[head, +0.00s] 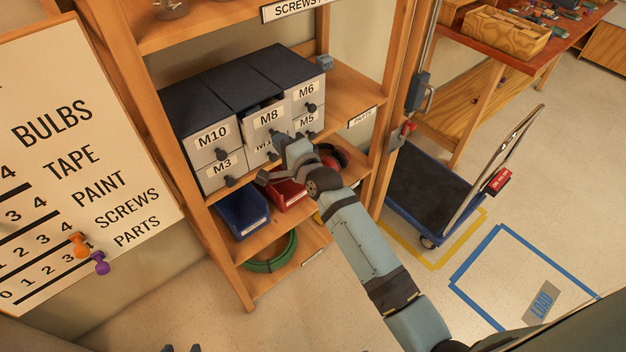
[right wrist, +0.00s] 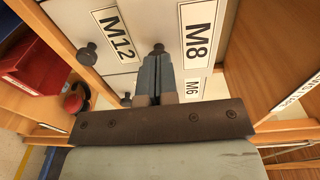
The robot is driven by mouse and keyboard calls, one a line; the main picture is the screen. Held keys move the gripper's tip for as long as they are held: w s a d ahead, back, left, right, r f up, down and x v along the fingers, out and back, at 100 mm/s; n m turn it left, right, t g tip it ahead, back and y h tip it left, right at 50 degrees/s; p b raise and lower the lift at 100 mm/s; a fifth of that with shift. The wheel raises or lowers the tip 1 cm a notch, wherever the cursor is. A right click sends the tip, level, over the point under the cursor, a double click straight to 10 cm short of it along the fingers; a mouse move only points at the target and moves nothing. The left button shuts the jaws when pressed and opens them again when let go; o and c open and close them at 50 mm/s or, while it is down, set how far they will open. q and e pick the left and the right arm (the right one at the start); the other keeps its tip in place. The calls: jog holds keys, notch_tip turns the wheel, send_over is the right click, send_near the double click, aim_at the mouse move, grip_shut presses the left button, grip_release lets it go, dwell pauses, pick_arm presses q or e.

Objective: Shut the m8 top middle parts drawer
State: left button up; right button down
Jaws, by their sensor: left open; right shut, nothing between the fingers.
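The M8 top middle drawer (head: 269,116) sits in the grey parts cabinet (head: 240,76) on the shelf. It stands a little out from its neighbours, with a dark gap above its front. In the right wrist view its white front (right wrist: 212,20) with the M8 label fills the upper part. My right gripper (head: 279,138) is shut and empty in front of it; in the right wrist view its fingertips (right wrist: 155,58) are at the drawer's dark knob (right wrist: 158,47). I cannot tell whether they touch. Only the tips of my left gripper (head: 182,348) show at the bottom edge, open.
The M10 drawer (head: 210,138) and M6 drawer (head: 306,92) flank it; M12 (right wrist: 115,35) is below. A blue bin (head: 243,214) and red bin (head: 284,196) stand on the shelf underneath. Wooden shelf posts (head: 180,165) bound the sides. A trolley (head: 430,190) stands to the right.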

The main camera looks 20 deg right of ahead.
aim_at(275, 133)
jog(key=x, duration=0.3)
jog(key=shift+r, duration=0.2)
jog(key=shift+r, duration=0.15)
